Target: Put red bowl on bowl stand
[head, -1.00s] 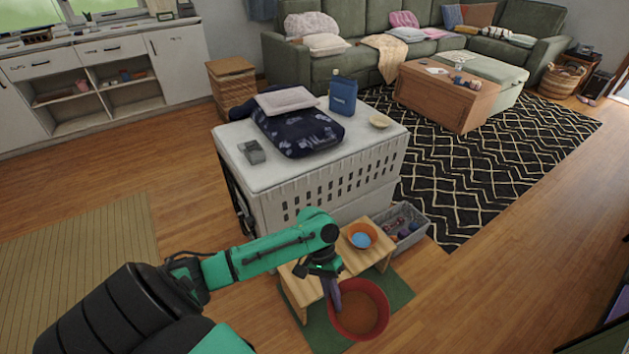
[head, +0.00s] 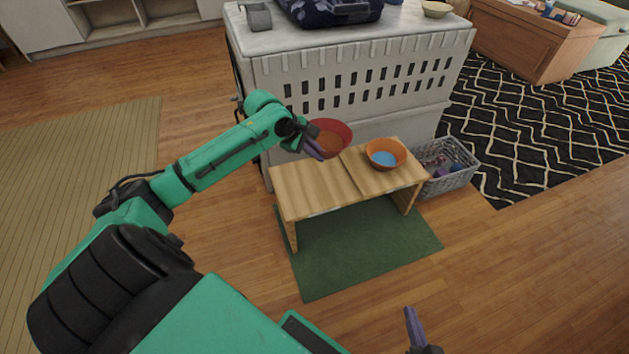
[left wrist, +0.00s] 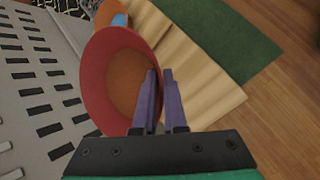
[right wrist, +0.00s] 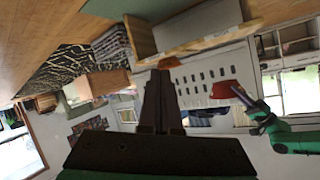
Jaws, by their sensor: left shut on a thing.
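The red bowl (head: 334,130), brown inside, is held above the back left of the wooden bowl stand (head: 310,187). My left gripper (head: 314,150) is shut on its rim, which also shows between the fingers in the left wrist view (left wrist: 160,98). The right wrist view shows the bowl (right wrist: 232,88) apart from the stand (right wrist: 195,30). An orange bowl (head: 398,152) with something blue inside sits on the right part of the stand. My right gripper (right wrist: 163,100) has its fingers together and empty; one fingertip shows low in the head view.
A grey basket (head: 452,176) of items is right of the stand. A green mat (head: 350,250) lies beneath it. The stand's left half is bare.

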